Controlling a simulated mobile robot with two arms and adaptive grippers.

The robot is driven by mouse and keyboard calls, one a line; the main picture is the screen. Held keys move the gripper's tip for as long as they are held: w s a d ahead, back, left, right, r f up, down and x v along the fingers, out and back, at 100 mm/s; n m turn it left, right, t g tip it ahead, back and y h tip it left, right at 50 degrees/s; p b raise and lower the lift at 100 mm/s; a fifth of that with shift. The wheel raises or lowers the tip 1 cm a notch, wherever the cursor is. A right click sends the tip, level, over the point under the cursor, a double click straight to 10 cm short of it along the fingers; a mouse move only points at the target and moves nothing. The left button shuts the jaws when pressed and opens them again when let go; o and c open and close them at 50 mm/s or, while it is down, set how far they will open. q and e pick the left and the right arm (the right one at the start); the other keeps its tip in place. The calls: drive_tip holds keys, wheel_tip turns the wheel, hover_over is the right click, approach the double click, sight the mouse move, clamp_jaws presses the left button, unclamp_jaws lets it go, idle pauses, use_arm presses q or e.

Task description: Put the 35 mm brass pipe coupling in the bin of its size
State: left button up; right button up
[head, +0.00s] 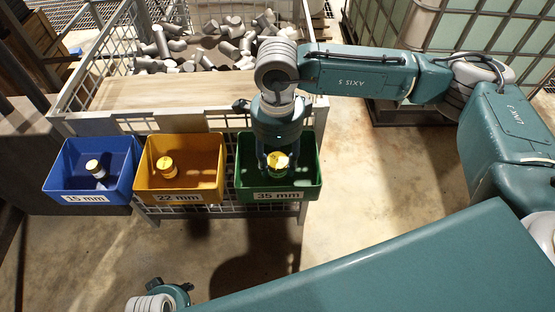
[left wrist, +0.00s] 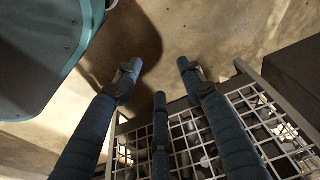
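The 35 mm brass pipe coupling (head: 279,162) is yellow-topped and upright, inside the green bin (head: 308,187) labelled 35 mm. My right gripper (head: 279,167) points down into this bin, its fingers around the coupling and appearing to hold it. Whether the coupling touches the bin floor is hidden. The orange bin (head: 212,180) labelled 22 mm holds one brass coupling (head: 168,167). The blue bin (head: 124,181) labelled 15 mm holds another coupling (head: 95,168). In the left wrist view my left gripper (left wrist: 159,80) has its fingers spread and empty, above the floor and a wire grid.
Behind the bins, a mesh crate (head: 90,125) holds a board and many grey pipe fittings (head: 215,45). White caged tanks (head: 480,25) stand at the back right. The concrete floor (head: 345,200) right of the green bin is clear.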

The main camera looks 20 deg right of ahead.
sight(278, 160)
drive_tip(key=o, duration=0.3)
use_arm(q)
drive_tip(key=shift+w+r, duration=0.1)
drive_tip(key=shift+r, duration=0.05)
use_arm(e)
drive_tip(key=shift+o, duration=0.2)
drive_tip(key=shift+w+r, duration=0.1)
drive_tip(key=shift+r, duration=0.8)
use_arm(q)
drive_tip(key=f, duration=0.1)
drive_tip(key=s+f+p, duration=0.1)
drive_tip(key=f, duration=0.1)
drive_tip(key=s+f, duration=0.1)
drive_tip(key=f, duration=0.1)
drive_tip(key=shift+a, duration=0.15)
use_arm(e)
wheel_tip(278, 160, up, 10)
drive_tip(key=shift+r, duration=0.25)
